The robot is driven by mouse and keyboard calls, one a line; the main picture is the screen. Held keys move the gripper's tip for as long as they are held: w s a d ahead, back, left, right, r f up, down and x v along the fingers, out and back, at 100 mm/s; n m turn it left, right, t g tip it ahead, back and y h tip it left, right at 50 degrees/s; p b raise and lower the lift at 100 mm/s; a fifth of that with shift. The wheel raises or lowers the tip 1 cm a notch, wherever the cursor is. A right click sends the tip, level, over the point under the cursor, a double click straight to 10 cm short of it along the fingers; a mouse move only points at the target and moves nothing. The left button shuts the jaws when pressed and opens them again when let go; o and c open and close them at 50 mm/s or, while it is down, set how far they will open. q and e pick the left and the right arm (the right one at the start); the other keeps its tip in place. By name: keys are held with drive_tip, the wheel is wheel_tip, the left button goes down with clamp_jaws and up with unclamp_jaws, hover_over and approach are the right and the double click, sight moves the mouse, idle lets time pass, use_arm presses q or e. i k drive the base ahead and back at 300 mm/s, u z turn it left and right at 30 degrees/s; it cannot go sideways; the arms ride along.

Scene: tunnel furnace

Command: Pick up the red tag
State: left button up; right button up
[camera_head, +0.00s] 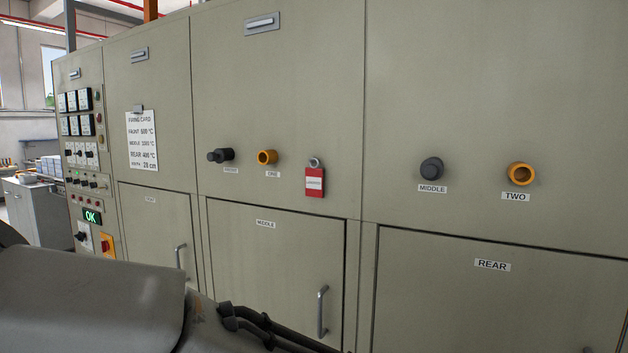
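The red tag (314,188) hangs on the furnace front (280,110) in the head view, from a small grey ring or hook (315,163). Part of my own arm fills the lower left of the view, apart from the tag. Neither gripper's fingers show in this view.
A yellow ring socket (267,157) and a dark knob (220,155) stick out left of the tag. Another dark knob (432,169) and yellow socket (521,174) are to its right. Door handles (322,311) protrude below. A control panel (85,150) is at far left.

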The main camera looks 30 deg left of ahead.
sight(314, 175)
drive_tip(key=z, duration=3.7)
drive_tip(key=k, duration=2.8)
drive_tip(key=u, duration=1.35)
